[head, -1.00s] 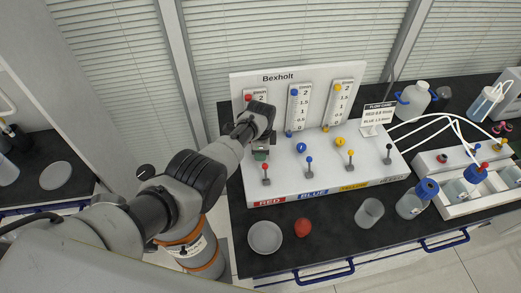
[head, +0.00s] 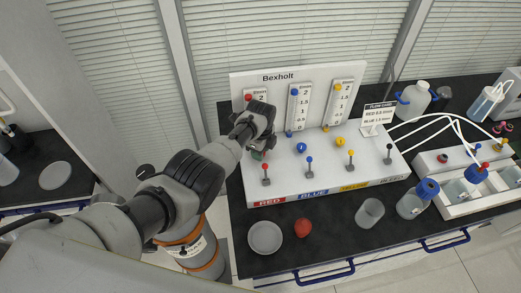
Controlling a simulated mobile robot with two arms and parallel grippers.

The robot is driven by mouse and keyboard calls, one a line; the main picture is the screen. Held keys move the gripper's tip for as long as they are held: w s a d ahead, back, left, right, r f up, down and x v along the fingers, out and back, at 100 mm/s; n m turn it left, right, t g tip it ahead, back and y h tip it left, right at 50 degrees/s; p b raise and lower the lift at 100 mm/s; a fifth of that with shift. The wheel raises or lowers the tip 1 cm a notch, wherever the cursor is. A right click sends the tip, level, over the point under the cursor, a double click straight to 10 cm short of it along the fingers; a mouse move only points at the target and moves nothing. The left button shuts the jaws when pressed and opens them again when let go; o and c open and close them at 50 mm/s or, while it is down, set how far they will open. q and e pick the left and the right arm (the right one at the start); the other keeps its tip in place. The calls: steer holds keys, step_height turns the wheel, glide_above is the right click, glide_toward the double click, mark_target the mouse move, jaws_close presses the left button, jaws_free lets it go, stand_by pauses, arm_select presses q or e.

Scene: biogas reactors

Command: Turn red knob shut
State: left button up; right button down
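The white Bexholt flow panel (head: 285,180) stands on the dark bench, with blue (head: 301,147) and yellow (head: 340,142) round knobs in a row on its base. The red knob's spot, in line with these at the left, is hidden behind my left gripper (head: 257,153). The gripper points down there at the foot of the red flow tube, whose top (head: 249,98) shows above it. The fingers are mostly hidden by the wrist, so their opening and any contact do not show. My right gripper is out of view.
Small red (head: 266,169), blue (head: 309,160), yellow (head: 350,154) and black toggle levers stand in front of the knobs. A white dish (head: 265,237), a red object (head: 303,228) and a beaker (head: 369,213) sit along the front. Tubes run right to bottles.

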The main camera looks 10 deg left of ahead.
arm_select(q)
steer(key=o, duration=0.9)
steer(key=shift+r, duration=0.1)
step_height(320, 180, up, 11)
steer(key=shift+f+p, duration=0.2)
steer(key=shift+p, duration=0.2)
